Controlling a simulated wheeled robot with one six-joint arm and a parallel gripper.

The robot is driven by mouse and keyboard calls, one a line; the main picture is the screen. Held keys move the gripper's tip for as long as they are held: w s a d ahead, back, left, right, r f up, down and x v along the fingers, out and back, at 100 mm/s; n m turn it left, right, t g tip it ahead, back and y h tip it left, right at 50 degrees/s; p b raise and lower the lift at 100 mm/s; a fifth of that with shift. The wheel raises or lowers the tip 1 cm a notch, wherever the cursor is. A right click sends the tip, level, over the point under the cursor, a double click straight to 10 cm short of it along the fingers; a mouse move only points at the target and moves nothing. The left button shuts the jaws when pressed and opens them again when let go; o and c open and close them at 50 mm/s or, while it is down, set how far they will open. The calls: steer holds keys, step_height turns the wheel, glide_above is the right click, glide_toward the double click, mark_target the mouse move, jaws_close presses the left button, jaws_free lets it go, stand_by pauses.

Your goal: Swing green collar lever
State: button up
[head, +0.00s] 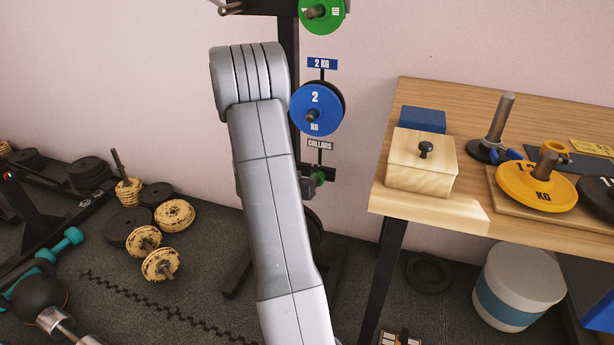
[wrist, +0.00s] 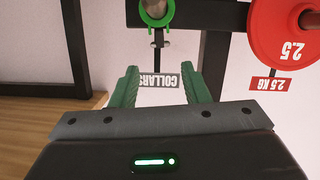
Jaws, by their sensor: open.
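The green collar (head: 317,178) hangs on a peg under the COLLARS sign (head: 320,144), partly hidden by my arm in the head view. In the wrist view the green collar (wrist: 146,18) is a ring around a peg at the top edge, cut off by the frame. The gripper is hidden in the head view.
A red 2.5 plate (wrist: 285,30) hangs beside the collar in the wrist view. A blue 2 KG plate (head: 316,108) hangs above the collar peg. A wooden table (head: 430,208) with a box (head: 421,165) and a yellow plate (head: 520,190) stands right; floor weights lie left.

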mark_target(315, 166)
steer(key=shift+x, duration=4.2)
steer(key=shift+w, duration=0.1)
steer(key=c, duration=0.5)
